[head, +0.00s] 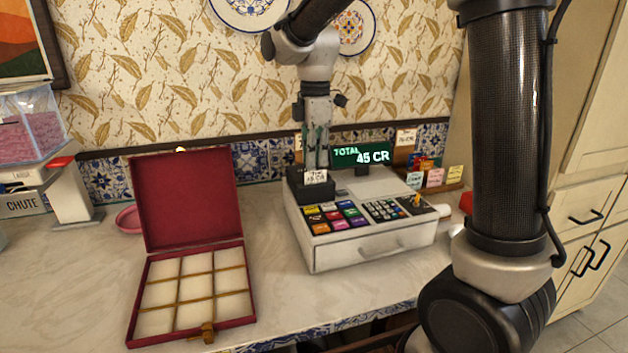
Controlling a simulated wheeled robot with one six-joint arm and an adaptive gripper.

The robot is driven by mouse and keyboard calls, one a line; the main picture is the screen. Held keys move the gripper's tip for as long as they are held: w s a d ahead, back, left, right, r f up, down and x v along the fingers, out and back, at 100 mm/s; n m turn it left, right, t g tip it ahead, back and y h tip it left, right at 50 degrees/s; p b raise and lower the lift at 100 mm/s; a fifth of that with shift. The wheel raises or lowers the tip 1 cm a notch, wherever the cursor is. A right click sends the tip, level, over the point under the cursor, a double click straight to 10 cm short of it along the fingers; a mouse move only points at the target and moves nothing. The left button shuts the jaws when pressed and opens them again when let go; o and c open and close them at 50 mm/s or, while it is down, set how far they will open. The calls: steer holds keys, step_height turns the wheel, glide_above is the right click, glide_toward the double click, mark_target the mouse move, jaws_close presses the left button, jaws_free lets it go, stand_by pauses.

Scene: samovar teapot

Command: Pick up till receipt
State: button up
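The till receipt (315,177) is a small white slip with dark print. It shows at the front of the dark printer block (311,191) on the left of the cash register (362,248). My gripper (316,166) points down right above the slip and the printer block. Its fingertips are small and partly lost against the dark block. I cannot tell whether they touch the slip or are closed on it.
An open red box (188,196) with an empty divided tray stands left of the register. The lit display (361,156) reads TOTAL 45 CR. Small coloured cards (435,178) stand at right. Bare counter lies between box and register.

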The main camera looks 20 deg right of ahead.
mark_target(313, 171)
steer(key=f, duration=0.4)
steer(key=shift+w+a+f, duration=0.1)
steer(key=shift+a+f, duration=0.1)
steer(key=shift+f, duration=0.05)
jaws_close()
step_height(313, 171, up, 15)
stand_by(0.8)
steer(key=shift+a, duration=0.1)
